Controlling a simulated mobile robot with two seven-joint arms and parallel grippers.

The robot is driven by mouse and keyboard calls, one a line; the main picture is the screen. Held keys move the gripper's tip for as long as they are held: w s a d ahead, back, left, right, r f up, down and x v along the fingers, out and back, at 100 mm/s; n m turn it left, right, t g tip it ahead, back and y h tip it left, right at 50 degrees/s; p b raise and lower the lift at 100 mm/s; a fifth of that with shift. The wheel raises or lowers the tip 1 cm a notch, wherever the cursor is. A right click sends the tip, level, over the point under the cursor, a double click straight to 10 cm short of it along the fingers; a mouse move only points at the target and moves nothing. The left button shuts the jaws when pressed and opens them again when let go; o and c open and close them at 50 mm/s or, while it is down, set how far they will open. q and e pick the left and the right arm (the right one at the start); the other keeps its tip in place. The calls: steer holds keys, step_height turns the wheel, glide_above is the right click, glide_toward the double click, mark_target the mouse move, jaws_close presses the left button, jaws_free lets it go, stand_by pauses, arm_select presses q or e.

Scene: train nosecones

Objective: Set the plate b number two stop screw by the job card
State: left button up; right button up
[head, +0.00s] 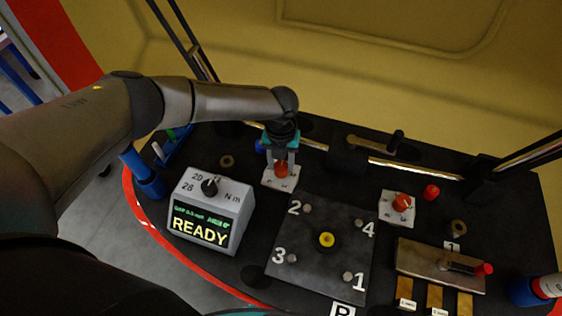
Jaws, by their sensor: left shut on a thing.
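The dark square plate (320,262) lies mid-bench, with corner screws numbered 1 to 4 and a yellow ring at its centre. A label below it, cut by the frame edge, seems to read B. The number two stop screw (307,208) is at its upper left corner. My left gripper (281,167) points down beyond that corner, shut on a red knob (281,169) over a small white plate (270,182). I cannot tell whether the knob is lifted. I cannot make out a job card.
A grey torque box (212,207) reads READY, with a dial marked 20 and 28 Nm. Another red knob (402,202) sits on a white plate at right, beside a red cylinder (431,192).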

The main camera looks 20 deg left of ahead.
arm_select(q)
jaws_close()
steer(key=shift+n, duration=0.3)
